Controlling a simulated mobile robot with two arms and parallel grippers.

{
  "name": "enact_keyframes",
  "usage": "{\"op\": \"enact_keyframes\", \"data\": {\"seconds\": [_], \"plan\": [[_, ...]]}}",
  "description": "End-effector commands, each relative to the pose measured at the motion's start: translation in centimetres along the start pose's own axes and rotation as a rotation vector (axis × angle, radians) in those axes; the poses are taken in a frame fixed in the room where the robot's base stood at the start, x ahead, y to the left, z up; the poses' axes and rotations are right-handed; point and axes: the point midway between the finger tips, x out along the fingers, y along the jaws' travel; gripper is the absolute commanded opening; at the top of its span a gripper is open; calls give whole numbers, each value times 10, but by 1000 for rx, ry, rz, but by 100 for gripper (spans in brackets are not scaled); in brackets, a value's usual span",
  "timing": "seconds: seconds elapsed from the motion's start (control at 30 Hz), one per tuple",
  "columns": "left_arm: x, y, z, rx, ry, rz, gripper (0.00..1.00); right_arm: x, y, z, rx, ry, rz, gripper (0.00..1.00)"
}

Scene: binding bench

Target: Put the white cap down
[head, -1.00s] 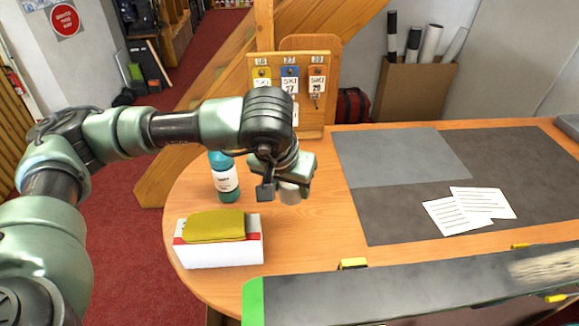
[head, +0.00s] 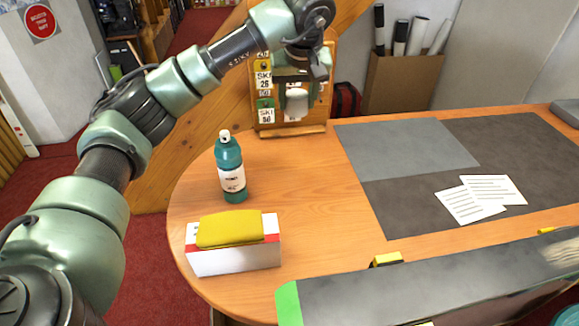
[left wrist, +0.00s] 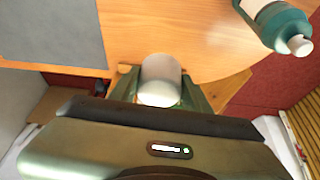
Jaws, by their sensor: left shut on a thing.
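The white cap (head: 297,104) is held in my left gripper (head: 296,88), raised in front of the tag board at the back of the bench. In the left wrist view the cap (left wrist: 160,79) sits between the two fingers of my left gripper (left wrist: 160,92), with the bench top below it. The fingers are shut on it. My right gripper is not in view.
A teal bottle (head: 230,170) with a white nozzle stands upright on the bench. A yellow cloth (head: 230,229) lies on a white box (head: 235,260) at the front left. The tag board (head: 264,82) stands behind. Papers (head: 470,206) lie on the mat (head: 410,213). Bare wood lies around the bottle.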

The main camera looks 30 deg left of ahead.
Motion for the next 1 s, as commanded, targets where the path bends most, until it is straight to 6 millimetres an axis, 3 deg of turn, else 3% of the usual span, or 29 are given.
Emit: {"op": "enact_keyframes", "data": {"seconds": [0.2, 0.37, 0.8, 1.0], "plan": [[-3, -9, -26, -137, 0, -55, 10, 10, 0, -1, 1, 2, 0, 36], [3, -13, -28, -173, -2, -74, 10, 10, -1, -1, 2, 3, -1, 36], [103, -14, 14, -174, -5, -77, 10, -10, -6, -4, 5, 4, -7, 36], [137, -13, 27, -176, -2, -75, 10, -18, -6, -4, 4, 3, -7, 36]]}}
